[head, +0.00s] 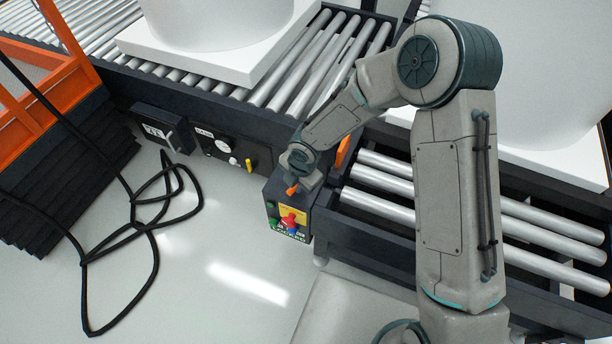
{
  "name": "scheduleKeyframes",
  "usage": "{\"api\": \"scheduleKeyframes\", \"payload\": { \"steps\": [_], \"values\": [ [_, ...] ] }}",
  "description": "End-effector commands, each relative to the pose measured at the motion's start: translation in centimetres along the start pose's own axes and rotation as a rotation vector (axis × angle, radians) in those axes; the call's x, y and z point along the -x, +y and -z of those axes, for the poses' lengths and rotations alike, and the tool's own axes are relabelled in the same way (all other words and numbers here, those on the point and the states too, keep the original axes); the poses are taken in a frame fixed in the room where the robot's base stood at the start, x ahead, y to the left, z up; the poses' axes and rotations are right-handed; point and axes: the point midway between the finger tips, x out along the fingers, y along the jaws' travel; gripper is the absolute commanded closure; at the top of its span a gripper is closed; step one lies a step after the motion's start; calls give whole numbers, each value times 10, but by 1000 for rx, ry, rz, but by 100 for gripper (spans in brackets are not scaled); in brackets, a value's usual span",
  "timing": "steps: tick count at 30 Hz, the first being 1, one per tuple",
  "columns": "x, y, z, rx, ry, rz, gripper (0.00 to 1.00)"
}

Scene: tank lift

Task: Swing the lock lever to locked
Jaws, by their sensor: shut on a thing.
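My gripper (294,184) is at the top of a dark control box (320,205) at the end of the roller section. It is shut on a small orange lever (291,190), whose tip shows beside the fingers. The rest of the lever is hidden by my gripper. The lever's exact angle and any lock markings cannot be made out. The box front has a yellow plate with a red knob (291,218), a blue part below it and green buttons on the left.
An orange upright piece (343,152) stands just behind my wrist. Rollers (480,220) lie to the right, and a white tank on a pallet (200,48) stands on the back conveyor. A black cable (150,235) loops over the floor at left, near an orange frame (40,115).

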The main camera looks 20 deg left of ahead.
Motion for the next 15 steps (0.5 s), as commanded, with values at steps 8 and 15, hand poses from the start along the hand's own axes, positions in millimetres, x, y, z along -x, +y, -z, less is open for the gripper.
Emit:
{"api": "scheduleKeyframes", "payload": {
  "steps": [8, 15],
  "values": [
    [0, 1, 1, 17, 1, 0, 100],
    [0, 1, 0, 14, 0, -1, 73]
  ]
}}
